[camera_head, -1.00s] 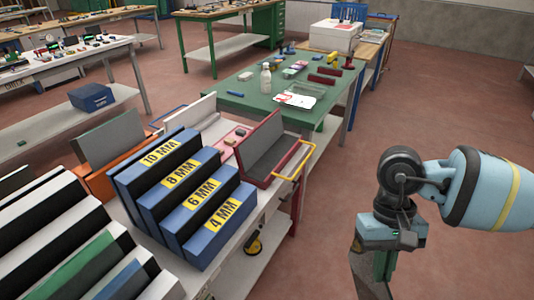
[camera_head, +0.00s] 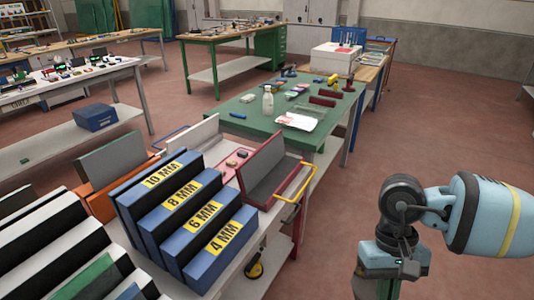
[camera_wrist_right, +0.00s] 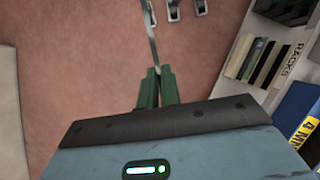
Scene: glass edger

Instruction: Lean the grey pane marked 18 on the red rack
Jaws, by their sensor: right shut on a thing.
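My right gripper (camera_wrist_right: 155,90) is shut on a thin pane (camera_wrist_right: 152,45), which shows almost edge-on between the green fingers in the right wrist view. No mark on it can be read. In the head view the right gripper's body (camera_head: 393,260) is at the lower right, and its fingertips and the pane are cut off by the bottom edge. The red rack (camera_head: 284,186) stands on the bench at the middle, left of the gripper and apart from it. It has a grey inner face. My left gripper is not in view.
Blue blocks labelled 10, 8, 6 and 4 MM (camera_head: 200,255) stand in front of the red rack. An orange rack (camera_head: 98,201) with a grey slab is left of them. A yellow handle (camera_head: 303,184) sticks out at the bench end. Floor is clear around the right arm.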

